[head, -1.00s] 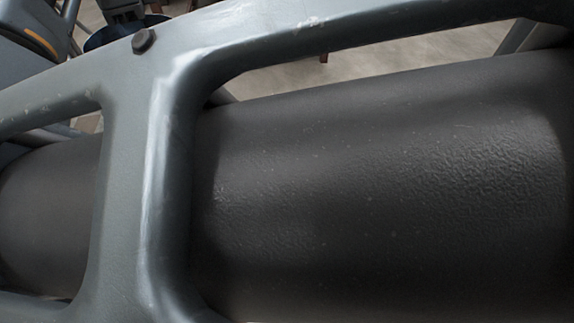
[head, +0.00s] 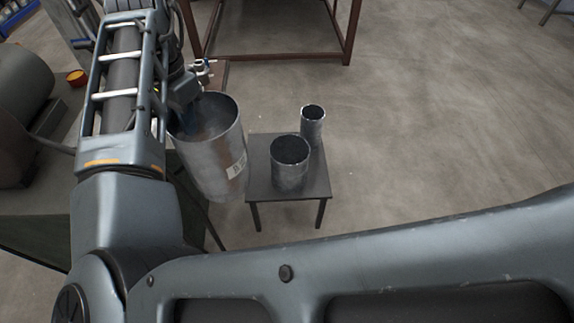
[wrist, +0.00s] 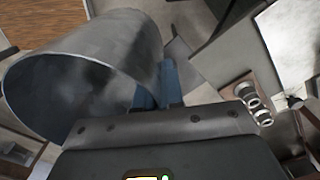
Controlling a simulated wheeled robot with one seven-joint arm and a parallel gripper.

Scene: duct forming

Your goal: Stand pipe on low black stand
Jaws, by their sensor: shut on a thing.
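A large grey metal pipe (head: 215,165) with a pale label hangs from my gripper, slightly tilted, open end up. My gripper (head: 189,118) is shut on the pipe's wall at the upper rim; its blue fingers (wrist: 158,88) also show in the wrist view, where the pipe (wrist: 105,60) fills the upper left. The low black stand (head: 308,190) is just right of the pipe in the head view, and the pipe overlaps its left edge in the picture. The gap between the pipe's bottom and the floor or stand cannot be judged.
A shorter pipe (head: 290,166) stands on the stand's front part, and a narrow one (head: 312,124) is at its back right corner. A red-brown frame table (head: 275,58) is behind. The stand's left part looks bare. Open floor (head: 450,130) lies to the right.

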